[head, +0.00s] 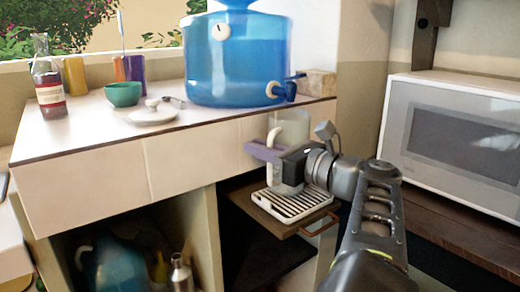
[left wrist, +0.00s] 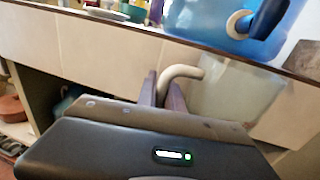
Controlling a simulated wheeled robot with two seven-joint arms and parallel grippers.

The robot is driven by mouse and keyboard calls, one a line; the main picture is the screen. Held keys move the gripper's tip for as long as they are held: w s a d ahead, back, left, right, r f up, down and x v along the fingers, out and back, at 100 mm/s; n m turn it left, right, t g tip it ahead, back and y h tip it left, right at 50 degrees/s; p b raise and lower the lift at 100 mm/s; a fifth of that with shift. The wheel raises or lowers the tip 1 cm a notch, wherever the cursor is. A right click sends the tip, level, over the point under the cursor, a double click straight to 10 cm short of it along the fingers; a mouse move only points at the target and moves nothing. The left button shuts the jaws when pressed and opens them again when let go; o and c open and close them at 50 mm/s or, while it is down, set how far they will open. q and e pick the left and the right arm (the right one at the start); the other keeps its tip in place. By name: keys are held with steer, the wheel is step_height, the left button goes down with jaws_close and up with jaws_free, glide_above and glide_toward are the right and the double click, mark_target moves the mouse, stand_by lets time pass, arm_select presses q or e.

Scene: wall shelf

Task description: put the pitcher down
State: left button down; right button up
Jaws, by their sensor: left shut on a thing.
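A clear pitcher (head: 291,128) with a pale curved handle stands upright in front of the counter, below the blue water dispenser's tap. My left gripper (head: 264,152) is shut on the pitcher's handle. In the left wrist view, the handle passes between the purple fingers of the left gripper (left wrist: 164,92), and the pitcher (left wrist: 235,92) is to their right. The pitcher's base is over a slatted drip tray (head: 318,201) on a small pull-out shelf. I cannot tell whether the base touches the tray. My gripper hides part of the pitcher. My right gripper is not in view.
A white microwave (head: 450,140) is at the right. The pull-out shelf (head: 262,205) has a handle.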

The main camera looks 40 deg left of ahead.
arm_select(q)
steer(key=shift+f, duration=0.1)
steer(key=shift+f+b, duration=0.1)
steer(key=shift+b, duration=0.2)
steer(key=c, duration=1.5)
jaws_free()
steer(key=shift+s+d+r+p, duration=0.15)
steer(key=shift+d+p, duration=0.25)
steer(key=shift+d, duration=1.6)
steer(key=shift+s+d+p, duration=0.2)
steer(key=shift+d+p, duration=0.2)
steer(key=shift+d, duration=1.65)
steer(key=shift+s+d+r+p, duration=0.15)
steer(key=shift+d+p, duration=0.25)
steer(key=shift+d, duration=1.6)
steer(key=shift+f, duration=0.1)
